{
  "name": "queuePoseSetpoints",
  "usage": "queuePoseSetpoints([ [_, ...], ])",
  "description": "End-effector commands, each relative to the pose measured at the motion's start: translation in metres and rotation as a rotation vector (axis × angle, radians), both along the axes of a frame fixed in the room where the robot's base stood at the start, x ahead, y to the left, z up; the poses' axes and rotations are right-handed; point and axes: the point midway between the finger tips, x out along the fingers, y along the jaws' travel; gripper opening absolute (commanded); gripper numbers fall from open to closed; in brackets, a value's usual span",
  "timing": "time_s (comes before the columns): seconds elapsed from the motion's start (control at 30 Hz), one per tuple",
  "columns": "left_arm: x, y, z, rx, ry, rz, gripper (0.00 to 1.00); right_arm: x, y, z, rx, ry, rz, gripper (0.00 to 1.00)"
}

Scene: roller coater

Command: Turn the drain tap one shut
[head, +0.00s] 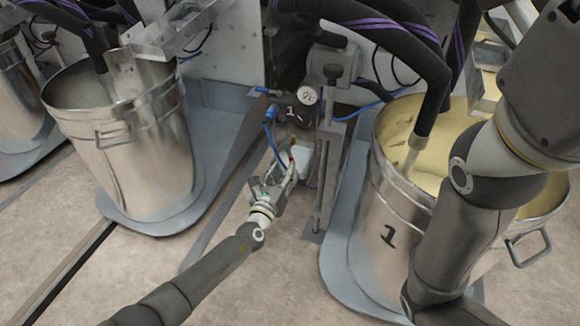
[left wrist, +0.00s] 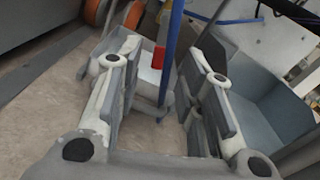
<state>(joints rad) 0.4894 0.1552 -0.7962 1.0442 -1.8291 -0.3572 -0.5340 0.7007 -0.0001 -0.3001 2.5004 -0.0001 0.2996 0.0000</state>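A small red part (left wrist: 159,57), which looks like the drain tap's handle, shows in the left wrist view between my left gripper's fingers. It is beside a blue hose (left wrist: 173,40). In the head view the red part is tiny, just beyond the left gripper (head: 274,184), under the pump unit marked 1 (head: 291,112). My left gripper is open, its two fingers well apart in the left wrist view (left wrist: 168,62). I see no contact with the red part. The tap's body and exact angle are unclear. My right gripper is out of view.
A steel bucket marked 1 (head: 388,236) with pale yellow liquid stands right, partly behind my right arm. Another steel bucket (head: 150,165) stands left. A white container (head: 302,158) and a vertical metal post (head: 325,185) are close to my left gripper. Floor is clear in front.

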Motion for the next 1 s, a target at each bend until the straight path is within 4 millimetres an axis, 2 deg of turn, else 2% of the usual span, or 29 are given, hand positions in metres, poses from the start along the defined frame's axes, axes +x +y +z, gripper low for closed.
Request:
queuePoseSetpoints([
  [0.03, 0.010, -0.003, -0.004, -0.002, -0.003, 0.001, 0.35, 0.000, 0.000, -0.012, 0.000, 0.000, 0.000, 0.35],
  [0.3, 0.041, -0.014, -0.003, -0.002, -0.002, 0.001, 0.35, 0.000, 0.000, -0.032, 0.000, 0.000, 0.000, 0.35],
  [0.5, 0.049, -0.016, -0.001, -0.001, 0.000, 0.000, 0.35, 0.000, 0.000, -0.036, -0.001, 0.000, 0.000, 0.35],
  [0.77, 0.050, -0.016, 0.000, -0.002, 0.001, 0.000, 0.35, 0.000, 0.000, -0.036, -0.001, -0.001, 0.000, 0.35],
  [1.0, 0.050, -0.016, 0.000, -0.002, 0.001, 0.000, 0.05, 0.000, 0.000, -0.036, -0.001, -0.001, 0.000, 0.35],
])
